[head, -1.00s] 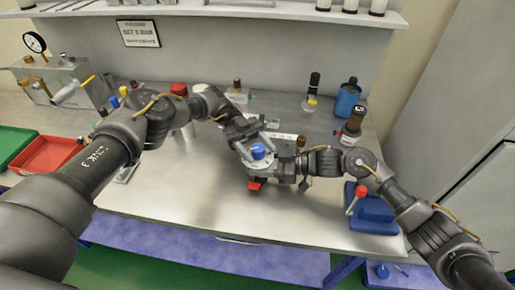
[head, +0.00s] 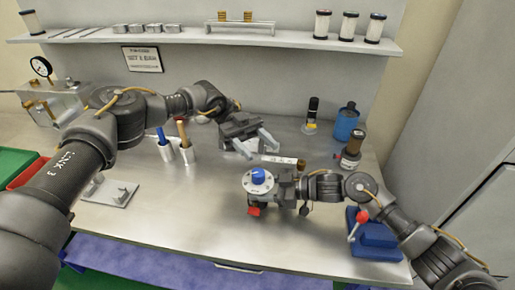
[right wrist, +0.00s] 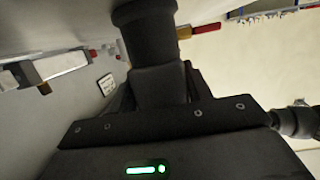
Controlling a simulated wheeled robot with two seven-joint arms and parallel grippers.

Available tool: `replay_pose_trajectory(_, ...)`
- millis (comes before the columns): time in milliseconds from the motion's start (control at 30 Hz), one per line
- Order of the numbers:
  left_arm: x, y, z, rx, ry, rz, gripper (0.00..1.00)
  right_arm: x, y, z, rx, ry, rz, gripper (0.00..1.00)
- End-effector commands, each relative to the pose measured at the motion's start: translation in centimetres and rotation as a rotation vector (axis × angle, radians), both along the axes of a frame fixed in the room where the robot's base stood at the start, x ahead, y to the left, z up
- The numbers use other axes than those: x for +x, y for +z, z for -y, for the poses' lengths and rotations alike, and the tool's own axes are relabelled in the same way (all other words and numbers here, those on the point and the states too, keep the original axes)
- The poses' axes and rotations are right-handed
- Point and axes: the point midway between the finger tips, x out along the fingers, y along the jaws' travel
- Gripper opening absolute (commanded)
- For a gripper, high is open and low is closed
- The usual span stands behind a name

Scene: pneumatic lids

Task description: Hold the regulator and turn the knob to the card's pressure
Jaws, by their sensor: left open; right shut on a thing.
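The regulator (head: 272,190) is a grey body with a white dial ring and a blue knob (head: 258,176) on top, and a red part (head: 253,211) at its front. My right gripper (head: 283,190) is shut on the regulator and holds it above the bench, knob up. My left gripper (head: 255,143) is open and empty, behind the knob and apart from it. The card (head: 143,59) hangs on the back wall; its print is too small to read surely. The knob's setting cannot be read. The right wrist view shows a dark cylindrical part (right wrist: 150,45) close up.
A blue block with a red-tipped lever (head: 373,235) stands at the right. Bottles (head: 346,122) stand behind it. The front middle bench is clear.

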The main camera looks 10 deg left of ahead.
Motion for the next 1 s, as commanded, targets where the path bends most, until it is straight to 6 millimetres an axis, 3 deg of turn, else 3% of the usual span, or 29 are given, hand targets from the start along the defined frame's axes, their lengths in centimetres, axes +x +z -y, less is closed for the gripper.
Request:
replay_pose_trajectory(133,0.0,0.0,0.0,0.000,0.000,0.000,0.55,0.0,0.1,0.0,0.001,0.000,0.001,0.29)
replay_pose_trajectory(167,0.0,0.0,0.0,0.000,0.000,0.000,0.55,0.0,0.1,0.0,0.001,0.000,0.001,0.53)
replay_pose_trajectory(333,0.0,0.0,0.0,0.000,-0.001,0.000,0.55,0.0,0.0,0.0,0.001,0.000,0.001,0.74)
replay_pose_trajectory(667,0.0,-0.1,0.0,0.000,-0.001,0.000,0.55,0.0,0.1,0.4,0.000,-0.001,0.000,0.74)
replay_pose_trajectory(767,0.0,-0.1,0.0,0.000,-0.001,0.000,0.55,0.0,0.3,1.5,0.000,-0.002,0.001,0.74)
replay_pose_trajectory(1000,0.0,-0.1,0.0,0.000,-0.001,0.000,0.55,-0.2,1.5,6.3,-0.002,-0.003,0.002,0.74)
